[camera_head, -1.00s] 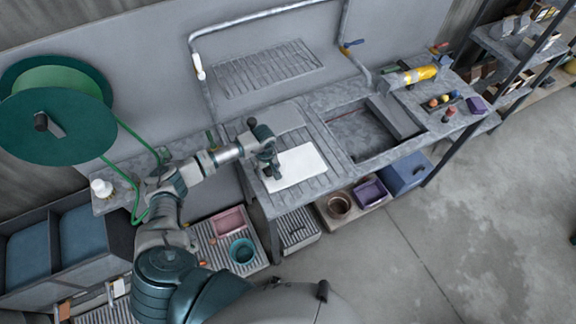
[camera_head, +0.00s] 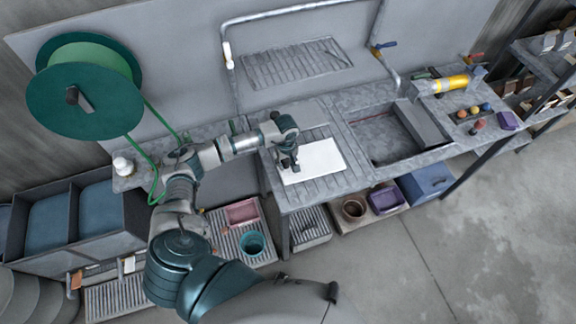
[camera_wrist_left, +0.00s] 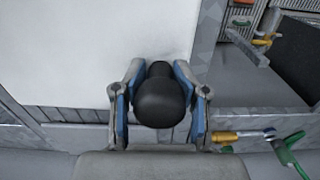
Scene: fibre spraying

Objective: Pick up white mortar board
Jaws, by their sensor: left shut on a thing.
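The white mortar board (camera_head: 318,161) lies flat on the slatted left part of the grey workbench. In the left wrist view the white board (camera_wrist_left: 80,50) fills the upper left, and a black rounded handle (camera_wrist_left: 160,97) stands between my fingers. My left gripper (camera_head: 290,167) is over the board's left side, pointing down. In the wrist view the left gripper (camera_wrist_left: 159,105) is shut on the black handle, with a blue-lined finger on each side. Whether the board touches the bench all round cannot be told. My right gripper is not in view.
A sink basin (camera_head: 385,138) is right of the board. A yellow-banded tool (camera_head: 452,84) and small coloured items lie at the bench's right end. A green hose reel (camera_head: 85,85) stands at the left. Bins (camera_head: 352,208) sit below.

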